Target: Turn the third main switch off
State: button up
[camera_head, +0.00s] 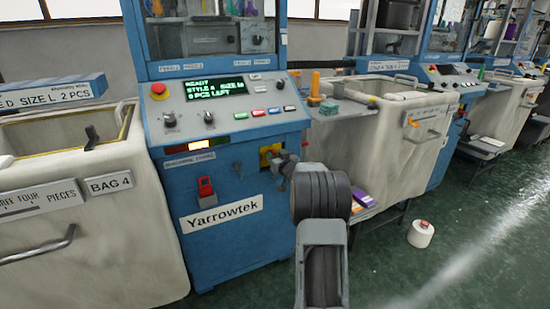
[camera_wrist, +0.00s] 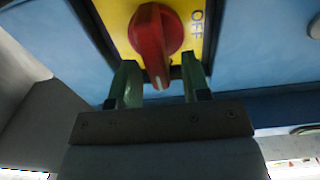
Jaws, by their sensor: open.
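A red rotary switch (camera_wrist: 152,35) sits on a yellow plate (camera_wrist: 203,55) on the blue machine panel in the wrist view. Its grip bar points down in that picture, tilted slightly; the word OFF stands to its right. My gripper (camera_wrist: 160,72) is open, with one green-grey finger on each side of the bar's lower end and gaps visible on both sides. In the head view the yellow plate (camera_head: 265,159) is on the front of the Yarrowtek machine (camera_head: 200,240), and my gripper (camera_head: 275,162) is in front of it, largely hiding the switch.
A red padlock-like part (camera_head: 205,187) hangs left of the plate. A control panel with a red button (camera_head: 158,88) is above. Pale bins (camera_head: 80,240) stand on the left and right (camera_head: 390,150). A white cone (camera_head: 421,234) is on the clear green floor.

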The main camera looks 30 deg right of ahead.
jog(key=shift+w, duration=0.35)
grip_shut()
dwell(0.3)
